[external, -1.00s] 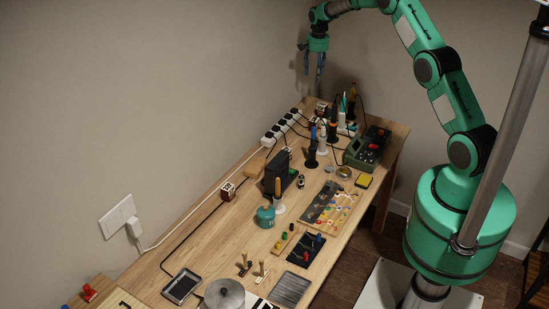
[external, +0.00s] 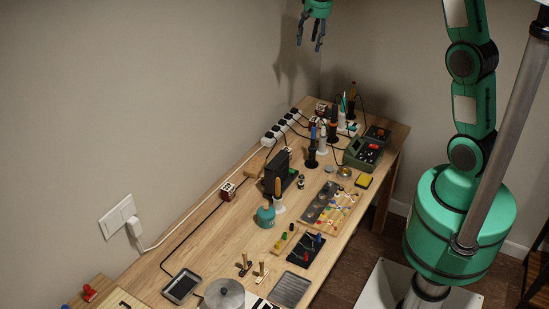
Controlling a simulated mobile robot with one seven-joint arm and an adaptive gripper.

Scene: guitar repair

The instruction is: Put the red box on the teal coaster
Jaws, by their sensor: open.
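My gripper (external: 309,45) is open and empty, high above the far end of the workbench, with its fingers pointing down. I cannot make out for certain which thing is the red box. A small dark red and white box (external: 228,191) stands near the wall side of the bench, and a similar one (external: 320,109) stands at the far end. A red item (external: 88,292) shows at the lower left.
Upright tools crowd the far end. The left-middle stretch is fairly clear.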

